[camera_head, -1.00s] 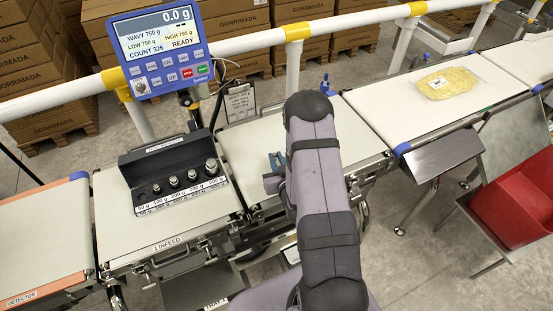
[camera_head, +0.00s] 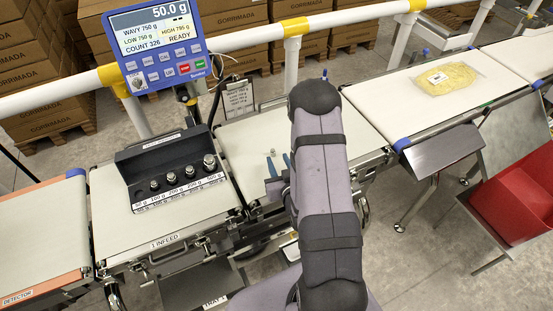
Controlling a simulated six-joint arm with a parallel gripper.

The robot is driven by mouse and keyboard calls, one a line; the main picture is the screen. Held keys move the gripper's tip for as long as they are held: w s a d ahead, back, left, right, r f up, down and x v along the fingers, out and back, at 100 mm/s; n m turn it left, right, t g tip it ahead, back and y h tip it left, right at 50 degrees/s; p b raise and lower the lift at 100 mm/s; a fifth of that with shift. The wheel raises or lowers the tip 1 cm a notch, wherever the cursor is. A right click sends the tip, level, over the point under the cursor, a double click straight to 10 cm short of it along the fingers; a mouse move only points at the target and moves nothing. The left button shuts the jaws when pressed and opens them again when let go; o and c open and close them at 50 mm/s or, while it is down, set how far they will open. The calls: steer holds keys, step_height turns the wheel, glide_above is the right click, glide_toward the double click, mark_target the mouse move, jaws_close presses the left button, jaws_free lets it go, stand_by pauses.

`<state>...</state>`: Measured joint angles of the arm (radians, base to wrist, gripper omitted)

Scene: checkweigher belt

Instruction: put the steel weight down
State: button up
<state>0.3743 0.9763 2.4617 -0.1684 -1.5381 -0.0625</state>
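A small steel weight (camera_head: 272,153) stands on the white weighing belt (camera_head: 240,140), just left of my arm. My gripper (camera_head: 279,165) is low over this belt, partly hidden by my arm. Its two blue fingers show a gap between them, and the weight shows at their far side. I cannot tell whether a finger touches it. The display (camera_head: 155,45) reads 50.0 g.
A bagged yellow product (camera_head: 450,78) lies on the outfeed belt at the right. A red bin (camera_head: 515,195) stands at the lower right. A clipboard (camera_head: 238,98) hangs behind the weighing belt. A white rail (camera_head: 330,27) runs along the back.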

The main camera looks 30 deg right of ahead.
steer(key=shift+v, duration=1.35)
steer(key=shift+w+a+f+n+g+y, duration=0.35)
steer(key=shift+w+a+g, duration=0.2)
steer(key=shift+g, duration=0.25)
steer(key=shift+s+a+f+n+g+y, duration=0.15)
steer(key=shift+a+n+g+y, duration=0.1)
steer(key=shift+a+g, duration=0.55)
steer(key=s+a+g, duration=0.1)
steer(key=s, duration=0.1)
steer(key=s+a+r+g, duration=0.1)
steer(key=s+a+g, duration=0.1)
steer(key=s+a+r+g+y, duration=0.1)
steer(key=s+g, duration=0.1)
steer(key=shift+s+a+n, duration=0.1)
steer(key=shift+a+n, duration=0.1)
steer(key=shift+n, duration=0.1)
steer(key=s+a+r+g, duration=0.2)
steer(key=s+r+g, duration=0.1)
steer(key=s, duration=0.3)
steer(key=s+a+r+g, duration=0.2)
steer(key=s+r, duration=0.1)
steer(key=s, duration=0.4)
steer(key=shift+a+r+g+y, duration=0.2)
steer(key=shift+a+g+y, duration=0.1)
steer(key=shift+a+g, duration=0.1)
stand_by(0.5)
